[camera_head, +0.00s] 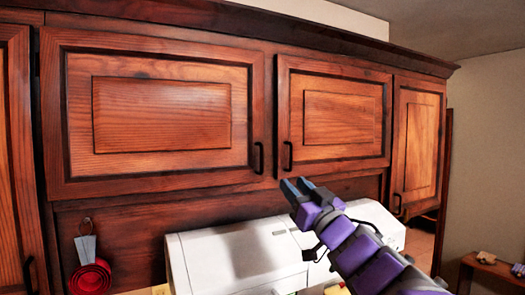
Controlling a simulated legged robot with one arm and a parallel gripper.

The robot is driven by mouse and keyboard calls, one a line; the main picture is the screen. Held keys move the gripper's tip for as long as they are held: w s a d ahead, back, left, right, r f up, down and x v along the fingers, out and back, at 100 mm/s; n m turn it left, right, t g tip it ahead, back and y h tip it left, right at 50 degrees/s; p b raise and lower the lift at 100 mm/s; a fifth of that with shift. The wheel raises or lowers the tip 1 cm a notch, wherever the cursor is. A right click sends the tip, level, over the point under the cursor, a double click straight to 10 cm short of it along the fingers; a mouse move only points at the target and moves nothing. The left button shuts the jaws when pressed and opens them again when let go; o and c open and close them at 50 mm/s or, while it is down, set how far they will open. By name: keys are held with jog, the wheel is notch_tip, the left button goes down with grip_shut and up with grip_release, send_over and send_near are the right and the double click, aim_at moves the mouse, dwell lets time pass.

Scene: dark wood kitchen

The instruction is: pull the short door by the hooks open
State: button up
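The wide short door (160,115) is at the upper left and looks shut. Its dark handle (258,158) is at its lower right corner. Below this door, a small hook (87,221) on the wood panel holds red measuring cups (91,276). A second short door (335,115) is to the right, with a dark handle (288,157) at its lower left; it also looks shut. My gripper (298,185) appears just below the second door's handle in the picture, with a narrow gap between its fingertips. It holds nothing. Its depth from the doors is hard to tell.
A white appliance (240,255) stands under the cabinets, partly behind my arm. A taller door (415,140) with a handle (397,204) is at the right, and another tall door (15,160) is at the left edge. A low wooden surface (492,268) is at the far right.

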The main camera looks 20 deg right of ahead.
aim_at(263, 153)
jog(key=x, duration=0.5)
jog(key=p+x, duration=0.1)
jog(key=x, duration=0.5)
jog(key=p+x, duration=0.1)
jog(key=x, duration=0.4)
jog(key=shift+w+f, duration=0.25)
jog(key=shift+w, duration=0.05)
grip_shut()
dwell(0.8)
